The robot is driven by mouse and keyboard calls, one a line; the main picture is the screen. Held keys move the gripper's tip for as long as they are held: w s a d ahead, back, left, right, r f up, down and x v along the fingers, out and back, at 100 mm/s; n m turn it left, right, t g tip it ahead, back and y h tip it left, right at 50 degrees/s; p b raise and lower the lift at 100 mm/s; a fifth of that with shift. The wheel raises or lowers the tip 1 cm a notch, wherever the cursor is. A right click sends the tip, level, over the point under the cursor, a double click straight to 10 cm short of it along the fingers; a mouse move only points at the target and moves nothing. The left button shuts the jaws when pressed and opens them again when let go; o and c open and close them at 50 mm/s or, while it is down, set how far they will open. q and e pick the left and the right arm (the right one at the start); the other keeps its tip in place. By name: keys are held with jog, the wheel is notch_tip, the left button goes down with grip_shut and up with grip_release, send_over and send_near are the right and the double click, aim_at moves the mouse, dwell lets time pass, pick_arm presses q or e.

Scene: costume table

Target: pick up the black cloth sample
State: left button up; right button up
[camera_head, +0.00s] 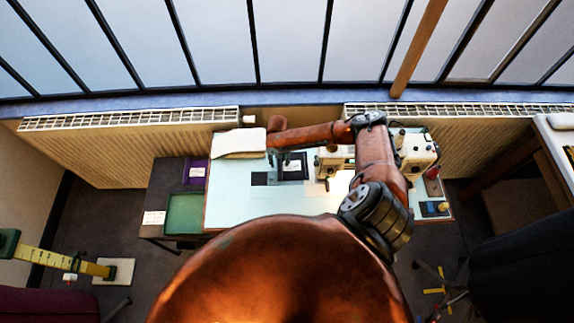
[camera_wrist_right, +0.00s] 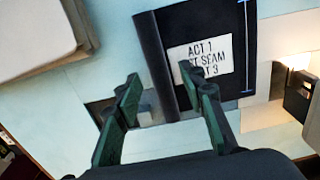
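The black cloth sample (camera_head: 297,164) lies on the pale blue table in the head view. It fills the upper middle of the right wrist view (camera_wrist_right: 220,25), with a white label reading "ACT 1", "SEAM" and "3" in part. Its left edge looks raised or folded into a strip. My right gripper (camera_head: 278,163) is over the cloth's left side. In the right wrist view the gripper (camera_wrist_right: 167,88) is open, its green-black fingers apart, with the strip's lower end between them in the picture. I cannot tell whether they touch. My left gripper is not in view.
A smaller dark patch (camera_head: 260,179) lies left of the cloth. A pale folded stack (camera_head: 239,142) is at the table's back left. White machines (camera_head: 417,150) stand at the right. A green tray (camera_head: 184,213) is on the dark side table. The table's (camera_head: 230,205) front left is clear.

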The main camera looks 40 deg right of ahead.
jog(key=shift+f, duration=0.4)
grip_shut()
